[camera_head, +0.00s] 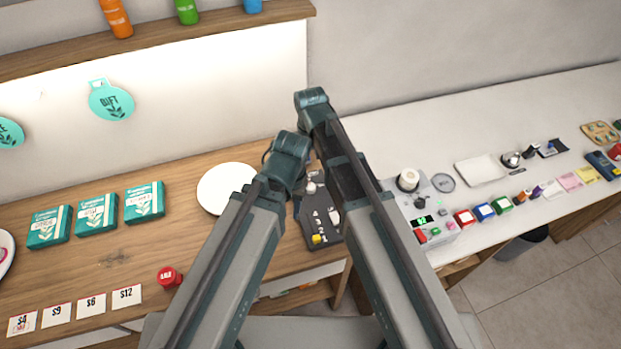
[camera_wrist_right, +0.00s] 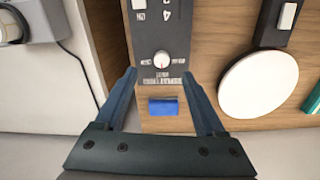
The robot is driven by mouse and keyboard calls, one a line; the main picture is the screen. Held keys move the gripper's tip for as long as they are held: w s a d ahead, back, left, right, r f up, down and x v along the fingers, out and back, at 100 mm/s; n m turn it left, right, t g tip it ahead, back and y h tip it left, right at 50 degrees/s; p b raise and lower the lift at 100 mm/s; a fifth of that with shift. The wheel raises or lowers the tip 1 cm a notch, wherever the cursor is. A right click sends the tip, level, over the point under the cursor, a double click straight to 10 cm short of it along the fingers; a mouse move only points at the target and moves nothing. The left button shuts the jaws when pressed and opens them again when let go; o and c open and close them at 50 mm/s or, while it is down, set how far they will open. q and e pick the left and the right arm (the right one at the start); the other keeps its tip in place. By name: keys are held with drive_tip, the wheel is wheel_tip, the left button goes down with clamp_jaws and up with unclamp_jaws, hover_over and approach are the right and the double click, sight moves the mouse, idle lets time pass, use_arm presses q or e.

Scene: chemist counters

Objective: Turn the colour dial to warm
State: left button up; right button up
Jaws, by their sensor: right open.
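The colour dial (camera_wrist_right: 162,61) is a round white knob on a dark control panel (camera_wrist_right: 175,33), with small markings on both sides that I cannot read. I cannot tell where its pointer stands. The panel (camera_head: 323,228) also shows in the head view, partly hidden by my arms. My right gripper (camera_wrist_right: 160,76) is open and empty in the right wrist view. Its fingers reach to either side of the panel's end, apart from the dial. The head view shows my right arm, but its fingertips are hard to make out. My left arm shows in the head view; its gripper does not.
A white round plate (camera_head: 225,188) lies beside the panel on the wooden counter. A blue block (camera_wrist_right: 163,107) sits just past the panel's end. Teal boxes (camera_head: 97,213) and a red cap (camera_head: 169,277) stand left. A white counter on the right holds a device (camera_head: 424,205) and small items.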

sight(311, 186)
use_arm(q)
drive_tip(key=shift+r, duration=0.35)
use_arm(e)
drive_tip(key=shift+w+a+r, duration=0.15)
drive_tip(key=shift+w+a, duration=0.05)
drive_tip(key=shift+w, duration=0.35)
drive_tip(key=shift+w+a+r, duration=0.15)
drive_tip(key=shift+w+a, duration=0.05)
drive_tip(key=shift+w, duration=0.35)
use_arm(q)
wheel_tip(311, 186, down, 14)
drive_tip(key=b, duration=1.3)
drive_tip(key=shift+r+b, duration=0.1)
drive_tip(key=shift+b, duration=0.2)
use_arm(e)
wheel_tip(311, 186, down, 14)
drive_tip(key=shift+d+r, duration=0.1)
drive_tip(key=shift+r, duration=0.05)
use_arm(q)
drive_tip(key=shift+r, duration=0.1)
use_arm(e)
clamp_jaws()
